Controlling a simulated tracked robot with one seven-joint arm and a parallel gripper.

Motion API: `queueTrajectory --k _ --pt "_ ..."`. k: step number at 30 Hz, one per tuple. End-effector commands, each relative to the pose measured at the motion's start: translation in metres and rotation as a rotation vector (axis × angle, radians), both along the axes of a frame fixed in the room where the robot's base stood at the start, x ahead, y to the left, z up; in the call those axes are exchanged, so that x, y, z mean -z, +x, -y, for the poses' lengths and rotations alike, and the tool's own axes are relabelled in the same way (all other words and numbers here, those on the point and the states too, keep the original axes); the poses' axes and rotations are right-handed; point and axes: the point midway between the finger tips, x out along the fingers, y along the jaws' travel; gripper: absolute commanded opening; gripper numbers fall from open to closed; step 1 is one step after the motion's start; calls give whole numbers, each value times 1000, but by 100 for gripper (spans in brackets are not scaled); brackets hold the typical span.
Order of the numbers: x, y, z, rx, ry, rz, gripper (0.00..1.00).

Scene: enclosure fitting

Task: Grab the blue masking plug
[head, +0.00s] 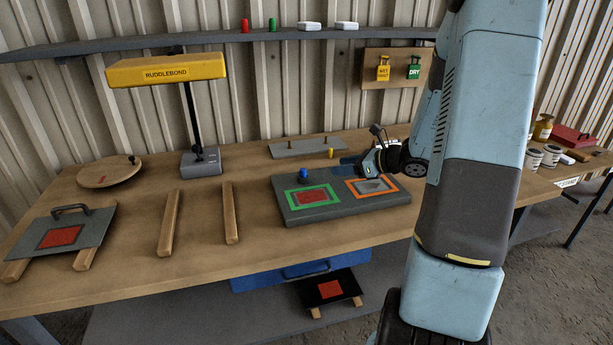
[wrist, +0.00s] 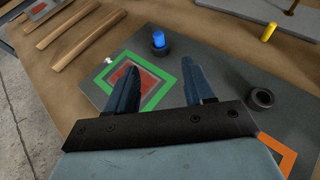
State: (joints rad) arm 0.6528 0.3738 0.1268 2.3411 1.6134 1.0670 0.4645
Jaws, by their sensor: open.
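The blue masking plug (wrist: 158,39) stands upright in a dark ring on the grey panel (wrist: 205,65). In the head view the plug (head: 303,174) is at the panel's back edge, behind the green-framed red square (head: 311,197). My gripper (wrist: 160,80) is open and empty, its two fingers apart above the panel. In the wrist view the plug lies beyond the fingertips, between their lines and apart from them. In the head view my gripper (head: 350,165) is to the right of the plug, partly hidden by my arm.
A yellow plug (wrist: 269,32) stands behind the panel near a grey plate with pegs (head: 305,147). An empty dark ring (wrist: 262,98) sits on the panel near the orange frame (wrist: 275,155). A lamp-like yellow sign stand (head: 201,162) and wooden rails (head: 230,212) are to the left.

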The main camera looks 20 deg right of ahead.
Motion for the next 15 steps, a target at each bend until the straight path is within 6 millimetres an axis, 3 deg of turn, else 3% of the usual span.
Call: queueTrajectory --k 15 --pt "29 50 -49 -1 0 0 53"
